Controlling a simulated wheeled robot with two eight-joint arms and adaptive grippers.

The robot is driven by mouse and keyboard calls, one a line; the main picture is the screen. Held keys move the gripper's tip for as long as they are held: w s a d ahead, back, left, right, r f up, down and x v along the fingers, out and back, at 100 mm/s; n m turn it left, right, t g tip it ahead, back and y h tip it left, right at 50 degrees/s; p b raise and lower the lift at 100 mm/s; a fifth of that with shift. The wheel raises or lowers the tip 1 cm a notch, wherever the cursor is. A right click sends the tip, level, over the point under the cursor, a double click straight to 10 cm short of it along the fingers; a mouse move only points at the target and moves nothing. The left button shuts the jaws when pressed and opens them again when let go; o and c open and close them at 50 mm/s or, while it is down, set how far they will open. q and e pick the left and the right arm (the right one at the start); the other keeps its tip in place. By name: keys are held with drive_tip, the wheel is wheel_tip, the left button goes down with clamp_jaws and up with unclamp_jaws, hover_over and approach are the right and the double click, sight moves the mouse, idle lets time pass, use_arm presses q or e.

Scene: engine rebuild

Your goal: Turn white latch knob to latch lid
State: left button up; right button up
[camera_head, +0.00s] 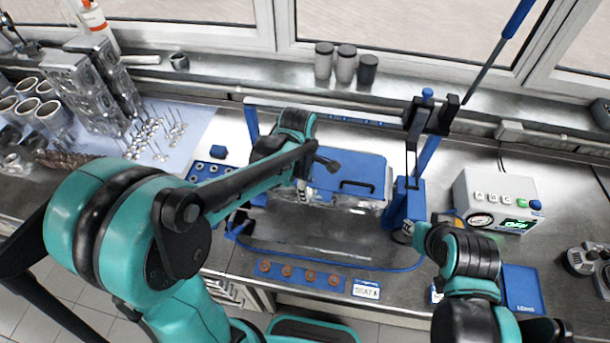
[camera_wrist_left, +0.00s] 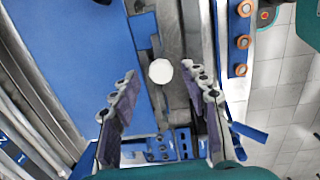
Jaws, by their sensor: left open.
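The white latch knob (camera_wrist_left: 161,71) is a small round disc in the left wrist view, beside the edge of the blue lid (camera_wrist_left: 85,65). In the head view the lid (camera_head: 362,172) lies flat over a clear-walled box and carries a black handle (camera_head: 358,186). My left gripper (camera_head: 303,190) is over the lid's left part and hides the knob there. In the left wrist view its fingers (camera_wrist_left: 160,92) are open on either side of the knob, with gaps showing on both sides. My right arm (camera_head: 455,255) is at lower right; its gripper's jaws cannot be made out.
A blue frame (camera_head: 320,113) with a dark clamp stands around the box. A control box (camera_head: 500,200) with a green display is at right. A strip with several copper-coloured pieces (camera_head: 300,275) lies along the front edge. Engine blocks and small parts are at left.

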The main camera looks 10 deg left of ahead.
use_arm(q)
wheel_tip(320, 180, up, 11)
drive_tip(key=shift+s+a, duration=0.35)
drive_tip(key=shift+s, duration=0.05)
drive_tip(key=shift+s+f, duration=0.1)
drive_tip(key=shift+f, duration=0.05)
